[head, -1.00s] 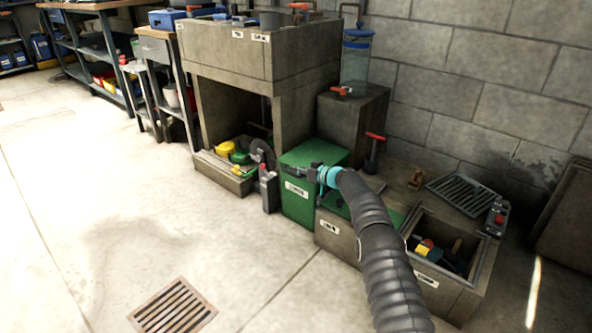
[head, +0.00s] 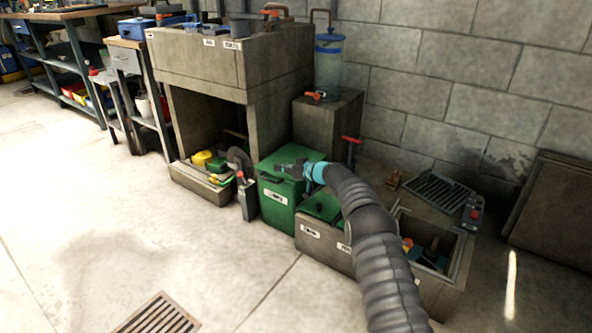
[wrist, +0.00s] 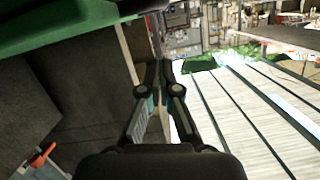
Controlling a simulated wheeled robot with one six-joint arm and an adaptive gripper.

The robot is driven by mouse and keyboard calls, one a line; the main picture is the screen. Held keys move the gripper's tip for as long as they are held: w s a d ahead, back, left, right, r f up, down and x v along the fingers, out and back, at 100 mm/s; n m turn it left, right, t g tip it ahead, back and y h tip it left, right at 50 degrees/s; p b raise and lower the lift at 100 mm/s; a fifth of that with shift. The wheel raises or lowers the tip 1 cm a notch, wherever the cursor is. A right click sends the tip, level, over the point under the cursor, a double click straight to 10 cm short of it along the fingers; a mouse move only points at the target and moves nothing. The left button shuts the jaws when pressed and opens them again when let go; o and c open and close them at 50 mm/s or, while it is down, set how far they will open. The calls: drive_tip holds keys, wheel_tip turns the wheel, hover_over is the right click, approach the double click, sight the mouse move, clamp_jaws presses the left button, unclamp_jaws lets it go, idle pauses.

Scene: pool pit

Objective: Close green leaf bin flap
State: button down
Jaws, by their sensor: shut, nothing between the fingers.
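The green bin (head: 275,200) with a white label on its front stands on the floor between the concrete sink stand and a low concrete box. Its green top (head: 296,156) appears to lie over it; my arm and gripper partly cover it, so I cannot tell if the flap is fully closed. My gripper (head: 281,170) is shut and empty, in front of or just over the top's front edge; contact cannot be told. In the wrist view the shut fingers (wrist: 160,72) point ahead, with a green panel (wrist: 70,22) at upper left.
A low concrete box (head: 312,237) right of the bin has a smaller green lid (head: 322,206) and an open compartment of tools. A grey, red-topped object (head: 247,198) stands left of the bin. A red-handled post (head: 351,148) rises behind. The floor at left is clear, with a drain grate (head: 158,316).

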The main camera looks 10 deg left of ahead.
drive_tip(key=v, duration=0.7)
drive_tip(key=s+d+f+m+g+h, duration=0.25)
drive_tip(key=s+f+m, duration=0.25)
drive_tip(key=f, duration=0.3)
drive_tip(key=s+d+m+g+h, duration=0.2)
drive_tip(key=s+d+m+g, duration=0.1)
drive_tip(key=s, duration=0.5)
drive_tip(key=s+d+r+m+t+h+p, duration=0.1)
drive_tip(key=s+d+r+h+p, duration=0.2)
drive_tip(key=s+d+r, duration=0.6)
drive_tip(key=s+d+r+m+t+h+p, duration=0.1)
drive_tip(key=s+d+r+t+h+p, duration=0.1)
drive_tip(key=s+d+r, duration=0.7)
drive_tip(key=s+d+r+m+t+h+p, duration=0.1)
drive_tip(key=s+d+r+h+p, duration=0.4)
drive_tip(key=s+d+r, duration=0.5)
drive_tip(key=s+r, duration=0.4)
drive_tip(key=s, duration=0.4)
drive_tip(key=s+r+t, duration=0.1)
drive_tip(key=s+r, duration=0.4)
drive_tip(key=s, duration=0.2)
drive_tip(key=shift+s+m, duration=0.3)
drive_tip(key=shift+s, duration=0.1)
